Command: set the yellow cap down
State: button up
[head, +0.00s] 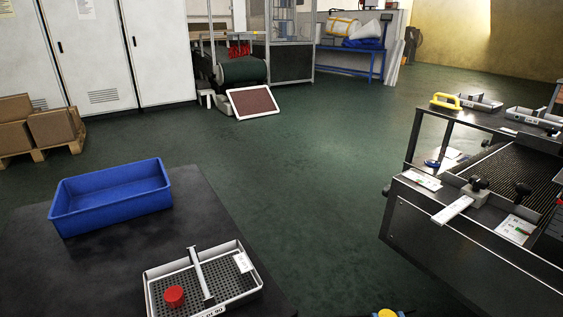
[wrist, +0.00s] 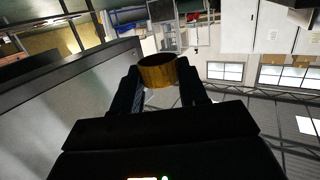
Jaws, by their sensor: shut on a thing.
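The yellow cap (wrist: 157,72) is between the two dark fingers of my gripper (wrist: 160,84) in the wrist view, darkened to amber there. My gripper is shut on it, and it is held up off any surface that I can see. In the head view a bit of yellow, likely the same cap (head: 388,313), shows at the bottom edge, right of the dark table; most of it and my gripper are cut off. A grey perforated tray (head: 152,284) with a divider stands on the dark table (head: 130,262). A red cap (head: 174,296) sits in its left compartment.
A blue bin (head: 112,213) stands behind the tray on the table. At the right is the dryer (head: 440,240) with its conveyor belt, black knobs and paper cards. A yellow handle (head: 446,101) and trays (head: 480,104) lie on its far end. Green floor between is clear.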

notch_tip(320, 180, up, 6)
jog(key=s+p, duration=0.2)
jog(key=p, duration=1.2)
jog(key=shift+d+p, duration=0.3)
jog(key=shift+p, duration=0.05)
